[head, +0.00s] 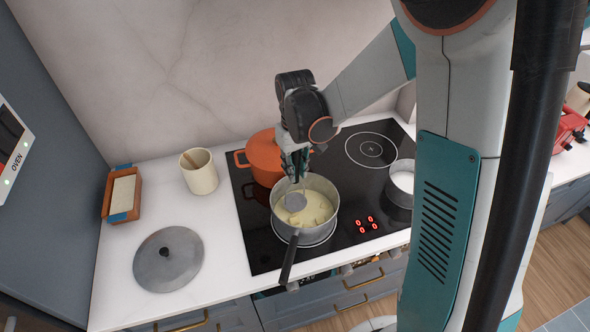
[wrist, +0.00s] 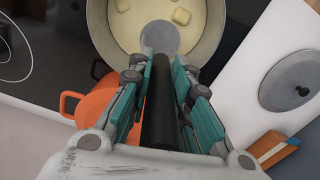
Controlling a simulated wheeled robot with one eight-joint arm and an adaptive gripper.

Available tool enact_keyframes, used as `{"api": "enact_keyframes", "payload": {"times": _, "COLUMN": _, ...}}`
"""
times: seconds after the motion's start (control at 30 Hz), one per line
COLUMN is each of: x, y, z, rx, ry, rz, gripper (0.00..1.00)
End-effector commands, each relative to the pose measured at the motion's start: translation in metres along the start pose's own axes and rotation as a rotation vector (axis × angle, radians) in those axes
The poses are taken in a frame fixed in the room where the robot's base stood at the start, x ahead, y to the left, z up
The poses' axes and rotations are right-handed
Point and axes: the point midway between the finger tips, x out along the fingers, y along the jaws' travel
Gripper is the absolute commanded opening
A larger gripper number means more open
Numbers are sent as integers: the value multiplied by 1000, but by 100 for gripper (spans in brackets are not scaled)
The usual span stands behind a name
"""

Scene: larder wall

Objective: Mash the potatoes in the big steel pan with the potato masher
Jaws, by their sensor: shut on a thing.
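The big steel pan (head: 323,187) stands on the black hob, its dark handle pointing toward the front. It also shows at the top of the wrist view (wrist: 101,35). Pale yellow potato with several chunks (head: 318,211) lies in it. The potato masher's round grey head (head: 296,202) is inside the pan, at or in the potato. In the wrist view its dark handle (wrist: 160,100) runs between my fingers. My gripper (head: 298,168) is above the pan, pointing down, shut on the masher handle. The underside of the masher head is hidden.
An orange pot (head: 263,157) stands close behind the pan. A smaller grey pot (head: 400,200) with white contents is at right. A lid (head: 168,260), a cream crock (head: 199,177) and a brown tray (head: 107,205) sit on the left counter.

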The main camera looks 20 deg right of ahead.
Motion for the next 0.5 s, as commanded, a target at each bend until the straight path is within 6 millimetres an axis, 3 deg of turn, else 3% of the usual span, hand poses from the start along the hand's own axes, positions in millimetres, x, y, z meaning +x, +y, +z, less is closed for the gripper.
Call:
{"api": "enact_keyframes", "payload": {"times": 0.17, "x": -19, "y": 0, "z": 0, "rx": 0, "ry": 0, "rz": 0, "gripper": 0}}
{"api": "enact_keyframes", "payload": {"times": 0.5, "x": -18, "y": 0, "z": 1, "rx": 0, "ry": 0, "rz": 0, "gripper": 0}}
